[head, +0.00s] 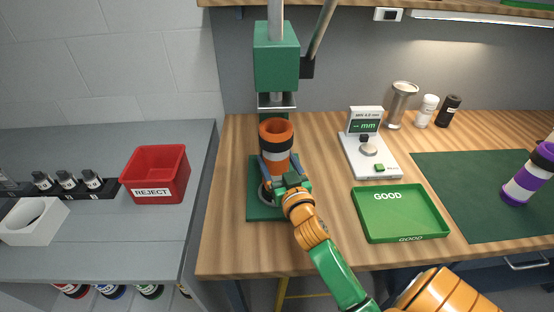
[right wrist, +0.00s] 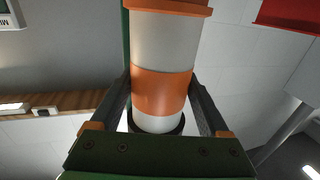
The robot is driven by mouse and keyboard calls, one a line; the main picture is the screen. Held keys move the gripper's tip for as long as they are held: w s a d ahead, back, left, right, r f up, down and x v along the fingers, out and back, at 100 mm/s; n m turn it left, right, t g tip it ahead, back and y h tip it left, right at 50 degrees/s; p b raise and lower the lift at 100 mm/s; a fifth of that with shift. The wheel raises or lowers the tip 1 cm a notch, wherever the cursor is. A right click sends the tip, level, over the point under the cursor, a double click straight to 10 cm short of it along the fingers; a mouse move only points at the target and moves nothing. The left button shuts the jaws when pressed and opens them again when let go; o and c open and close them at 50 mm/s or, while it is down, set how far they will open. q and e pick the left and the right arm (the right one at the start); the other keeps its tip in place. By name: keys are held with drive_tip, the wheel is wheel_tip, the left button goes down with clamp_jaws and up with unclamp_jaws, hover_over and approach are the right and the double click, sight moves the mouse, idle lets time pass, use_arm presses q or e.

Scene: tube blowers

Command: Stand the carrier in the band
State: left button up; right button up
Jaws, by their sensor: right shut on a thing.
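The carrier (head: 276,133), an upright tube with orange and white bands, stands in my right gripper (head: 285,178) in front of the green press. In the right wrist view, the carrier (right wrist: 162,92) fills the middle, with one finger on each side near its orange stripe and a dark rim at its lower end. My right gripper is shut on it. A grey ring (head: 264,194) shows partly on the green press base (head: 256,213); I take it for the band. My gripper hides the carrier's lower end, so I cannot tell whether it sits inside the ring. My left gripper is not in view.
The green press head (head: 276,57) hangs just above and behind the carrier. A green GOOD tray (head: 448,208) and a gauge (head: 370,158) stand to the right. A purple-banded carrier (head: 528,177) is on the dark mat (head: 456,185). A red REJECT bin (head: 155,174) is left.

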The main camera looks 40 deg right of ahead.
drive_tip(key=shift+f+b, duration=0.6)
drive_tip(key=shift+f, duration=0.2)
idle(0.5)
drive_tip(key=o, duration=1.4)
drive_tip(key=b+v, duration=0.1)
drive_tip(key=v, duration=0.5)
drive_tip(key=shift+s, duration=0.25)
drive_tip(key=shift+s+a+r, duration=0.1)
drive_tip(key=shift+s+a, duration=0.05)
drive_tip(key=shift+s, duration=0.25)
drive_tip(key=shift+w, duration=0.1)
